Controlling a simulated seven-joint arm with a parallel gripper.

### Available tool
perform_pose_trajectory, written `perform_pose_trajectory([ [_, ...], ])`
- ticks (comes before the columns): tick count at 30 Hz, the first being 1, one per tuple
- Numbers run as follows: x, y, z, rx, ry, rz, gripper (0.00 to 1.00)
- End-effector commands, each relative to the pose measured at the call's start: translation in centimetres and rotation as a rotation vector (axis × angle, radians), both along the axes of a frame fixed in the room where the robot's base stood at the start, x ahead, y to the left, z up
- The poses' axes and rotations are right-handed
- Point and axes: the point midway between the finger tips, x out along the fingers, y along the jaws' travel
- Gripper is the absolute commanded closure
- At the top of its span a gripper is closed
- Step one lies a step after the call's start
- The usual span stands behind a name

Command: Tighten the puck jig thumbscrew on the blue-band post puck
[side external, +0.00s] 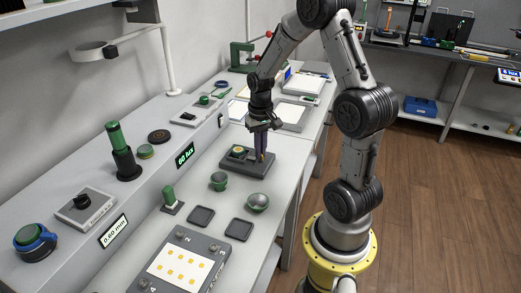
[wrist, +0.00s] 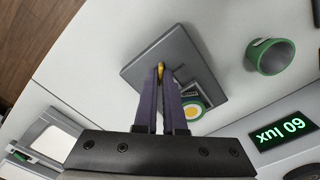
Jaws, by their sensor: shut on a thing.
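The puck jig is a dark grey block (side external: 247,170) on the bench, and it also shows in the wrist view (wrist: 187,47). A round puck with a yellow centre and green ring (wrist: 193,111) sits in it; no blue band shows on it. My gripper (wrist: 160,72) points down over the jig with its purple fingers shut on a small yellow piece (wrist: 161,67), which looks like the thumbscrew. The fingers hide most of that piece. In the side view my gripper (side external: 262,158) is at the right part of the jig, beside the puck (side external: 238,150).
Two green-grey cups (side external: 219,181) (side external: 258,202) and two dark square trays (side external: 201,215) (side external: 239,229) stand in front of the jig. A raised shelf with a lit "60 lux" display (side external: 186,155) runs along the left. White trays (side external: 290,117) lie behind the jig.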

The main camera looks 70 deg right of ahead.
Motion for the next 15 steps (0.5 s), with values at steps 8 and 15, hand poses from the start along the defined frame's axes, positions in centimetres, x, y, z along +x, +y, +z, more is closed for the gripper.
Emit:
perform_pose_trajectory([
  [8, -0.05, -0.02, 0.07, 0.000, 0.001, -0.102, 1.00],
  [15, -0.05, -0.02, 0.08, 0.000, 0.000, -0.128, 1.00],
])
